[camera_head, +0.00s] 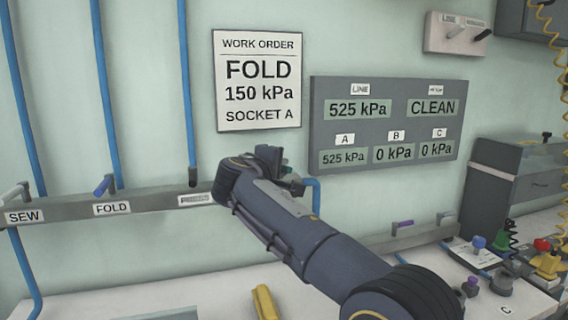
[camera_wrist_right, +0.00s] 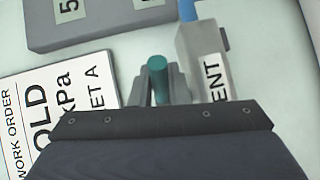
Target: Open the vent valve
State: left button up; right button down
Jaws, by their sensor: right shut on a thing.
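My right gripper (camera_head: 272,160) reaches up to the wall rail. In the right wrist view, its fingers (camera_wrist_right: 158,90) are shut on a teal handle (camera_wrist_right: 157,68). The handle is beside a grey block with a white label (camera_wrist_right: 216,75) whose visible letters read "ENT". A bit of the teal handle (camera_head: 286,169) shows by the gripper in the head view. The vent valve's body and label are hidden behind my arm there. My left gripper is not in view.
The grey rail (camera_head: 150,200) carries SEW and FOLD levers at left. A work order sign (camera_head: 258,80) hangs above. The gauge panel (camera_head: 387,122) reads LINE 525 kPa, A 525, B and C 0. A yellow object (camera_head: 265,302) lies on the table; coloured fittings stand at right.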

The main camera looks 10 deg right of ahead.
jog(key=shift+s+a+m+g+h+p, duration=0.1)
jog(key=shift+a+m+g+h+p, duration=0.15)
jog(key=shift+m+g+h+p, duration=0.8)
jog(key=shift+s+a+m+g+h+p, duration=0.15)
jog(key=shift+m+g+h+p, duration=0.25)
jog(key=shift+p, duration=1.1)
jog(key=shift+s+a+m+g+h+p, duration=0.1)
jog(key=shift+a+m+g+h+p, duration=0.2)
jog(key=shift+m+g+h+p, duration=0.7)
jog(key=shift+n+t+y, duration=0.25)
jog(key=shift+t, duration=0.1)
jog(key=c, duration=1.7)
grip_release()
jog(key=shift+w, duration=0.1)
jog(key=shift+v, duration=3.9)
jog(key=shift+c, duration=0.2)
